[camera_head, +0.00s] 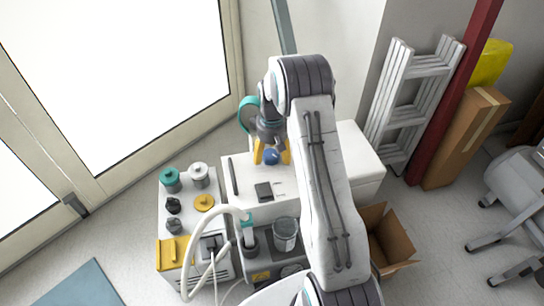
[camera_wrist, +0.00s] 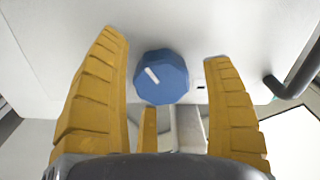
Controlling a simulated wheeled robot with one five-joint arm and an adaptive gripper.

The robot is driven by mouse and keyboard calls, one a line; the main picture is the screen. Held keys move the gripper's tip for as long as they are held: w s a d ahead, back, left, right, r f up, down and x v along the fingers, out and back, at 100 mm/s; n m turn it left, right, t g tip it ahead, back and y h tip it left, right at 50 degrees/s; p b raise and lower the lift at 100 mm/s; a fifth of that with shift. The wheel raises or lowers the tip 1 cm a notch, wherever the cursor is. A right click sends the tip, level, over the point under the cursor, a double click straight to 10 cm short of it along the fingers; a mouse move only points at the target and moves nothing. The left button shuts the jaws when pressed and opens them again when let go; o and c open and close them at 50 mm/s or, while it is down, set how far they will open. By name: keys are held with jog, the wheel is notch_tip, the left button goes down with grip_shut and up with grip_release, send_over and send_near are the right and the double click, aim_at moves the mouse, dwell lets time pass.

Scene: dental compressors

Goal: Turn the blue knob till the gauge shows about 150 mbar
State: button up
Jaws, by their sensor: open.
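The blue knob (camera_wrist: 162,77) sits on a white panel, with a white pointer mark on its face. In the wrist view it lies between the tips of my gripper (camera_wrist: 167,65). The yellow fingers stand apart on either side of it, with a gap on both sides. In the head view the blue knob (camera_head: 271,157) shows small on the white unit (camera_head: 240,180), with the yellow fingers of my gripper (camera_head: 271,152) close around it. My arm hides part of that unit. I cannot make out a gauge or its reading in either view.
Left of the white unit stands a device with teal and grey caps (camera_head: 172,178) and a yellow knob (camera_head: 204,202). A white hose (camera_head: 190,265) curves in front. A cardboard box (camera_head: 388,240) and a ladder (camera_head: 410,90) are to the right. A dark handle (camera_wrist: 297,75) is right of the knob.

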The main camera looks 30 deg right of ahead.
jog(key=shift+f, duration=0.25)
jog(key=shift+s, duration=0.1)
jog(key=c, duration=1.1)
